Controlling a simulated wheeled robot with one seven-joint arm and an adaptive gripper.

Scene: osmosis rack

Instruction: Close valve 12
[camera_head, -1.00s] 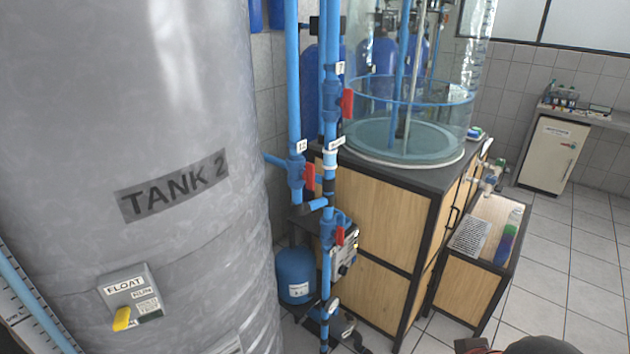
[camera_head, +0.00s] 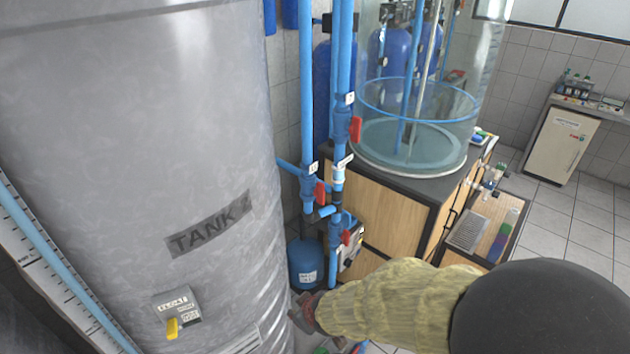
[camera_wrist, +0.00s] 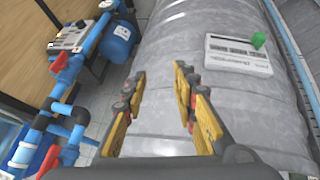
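Valve 12 is a blue valve on a vertical blue pipe beside the grey tank. Its label (camera_head: 313,168) reads 12, and its red handle (camera_head: 320,193) points roughly along the pipe. My gripper (camera_head: 303,312) is below valve 12 in the head view, in front of the tank's lower side and touching no valve that I can see. In the wrist view my gripper (camera_wrist: 160,82) is open and empty, with its yellow-sided fingers apart and facing the tank. Red handles on blue pipes show at the left of the wrist view, but I cannot tell which is valve 12.
Another red handle (camera_head: 355,130) sits above on the neighbouring pipe, and one (camera_head: 346,238) below. Tank 2 (camera_head: 120,120) fills the left. A blue vessel (camera_head: 306,263) stands behind the pipes. The wooden cabinet (camera_head: 385,215) bounds the right side. Tiled floor is open at far right.

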